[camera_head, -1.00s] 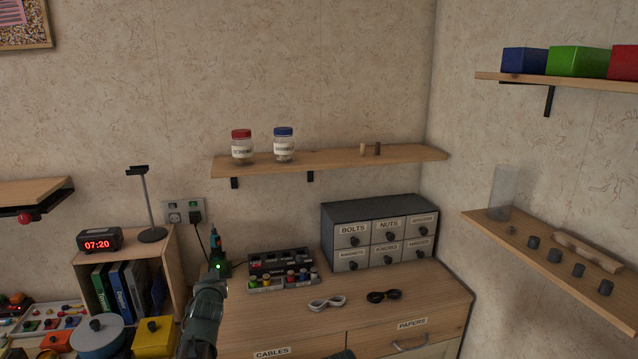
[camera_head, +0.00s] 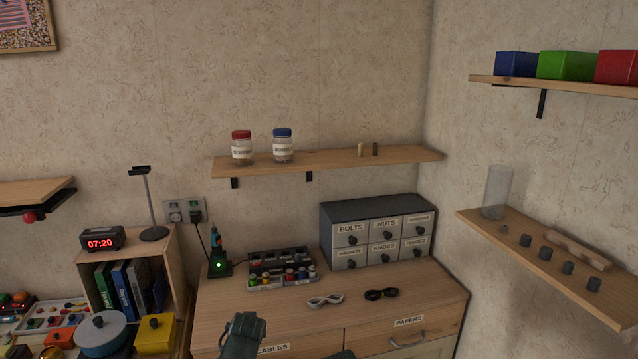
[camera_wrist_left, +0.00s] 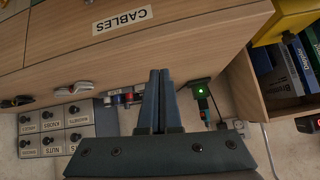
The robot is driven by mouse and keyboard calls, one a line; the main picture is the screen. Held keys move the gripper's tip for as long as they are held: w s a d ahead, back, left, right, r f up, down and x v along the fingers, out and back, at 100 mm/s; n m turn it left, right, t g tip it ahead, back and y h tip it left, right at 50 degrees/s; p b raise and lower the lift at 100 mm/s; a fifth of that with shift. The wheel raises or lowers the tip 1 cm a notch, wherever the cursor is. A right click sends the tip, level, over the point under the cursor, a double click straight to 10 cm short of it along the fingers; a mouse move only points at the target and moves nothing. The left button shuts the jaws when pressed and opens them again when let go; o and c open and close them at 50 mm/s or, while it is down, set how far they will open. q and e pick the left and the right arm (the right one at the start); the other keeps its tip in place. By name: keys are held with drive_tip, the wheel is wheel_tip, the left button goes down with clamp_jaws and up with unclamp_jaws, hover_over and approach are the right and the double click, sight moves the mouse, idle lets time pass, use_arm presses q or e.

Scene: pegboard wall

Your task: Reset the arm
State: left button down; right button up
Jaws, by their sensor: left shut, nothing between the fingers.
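My left gripper (camera_wrist_left: 154,100) is shut and empty in the left wrist view, its two dark fingers pressed together in front of the wooden desk. In the head view, my left arm (camera_head: 243,335) shows only as a dark green link at the bottom edge, in front of the drawer labelled CABLES; its fingers are out of that frame. A small dark part at the bottom edge, right of it, cannot be identified clearly. My right gripper is not visible.
The desk (camera_head: 375,315) carries a drawer cabinet (camera_head: 375,232), an organizer (camera_head: 281,270), a charging stand with a green light (camera_head: 218,266), and two cable bundles. Shelves hold jars and coloured bins (camera_head: 565,65). A bookcase (camera_head: 170,265) stands left. Space above the desk is clear.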

use_arm(q)
drive_tip(key=s+d+f+m+g, duration=0.2)
drive_tip(key=s+d+g, duration=0.2)
drive_tip(key=s, duration=0.8)
drive_tip(key=s+d+f+m+g, duration=0.2)
drive_tip(key=s+d+g, duration=0.3)
drive_tip(key=s, duration=0.8)
drive_tip(key=d+f+p, duration=0.1)
drive_tip(key=d, duration=0.2)
drive_tip(key=shift+s+d+f+m+h, duration=0.15)
drive_tip(key=shift+s+f+m+h, duration=0.15)
drive_tip(key=shift+m+h, duration=0.1)
drive_tip(key=shift+w, duration=0.1)
